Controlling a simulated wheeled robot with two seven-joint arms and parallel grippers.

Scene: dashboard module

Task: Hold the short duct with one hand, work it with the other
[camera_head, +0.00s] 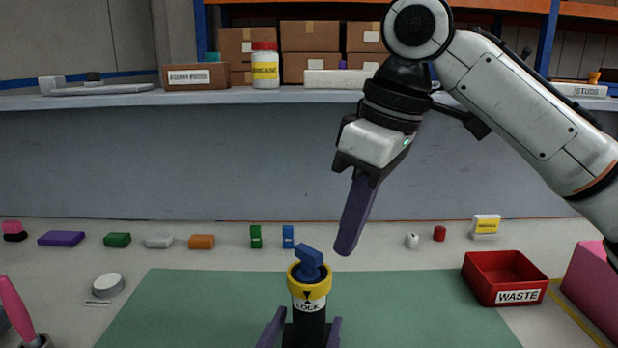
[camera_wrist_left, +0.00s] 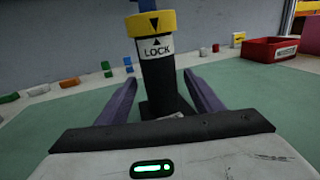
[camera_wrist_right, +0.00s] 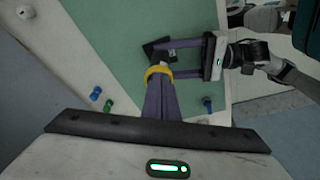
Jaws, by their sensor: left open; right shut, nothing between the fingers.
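The short duct (camera_head: 309,329) is a black upright cylinder on the green mat. It has a yellow collar (camera_head: 309,286) and a white LOCK label (camera_wrist_left: 157,47). The black triangles on collar and label appear lined up. A blue piece (camera_head: 308,262) sticks up from the collar's opening. My left gripper (camera_head: 303,330) is open, one finger on each side of the duct's lower body, with gaps showing in the left wrist view (camera_wrist_left: 161,90). My right gripper (camera_head: 343,250) is shut and empty, pointing down, above and right of the collar. In the right wrist view its fingers partly hide the duct.
Several small coloured blocks line the table's back, including a green (camera_head: 256,237) and a blue one (camera_head: 288,237). A pink box (camera_head: 597,285) is at far right.

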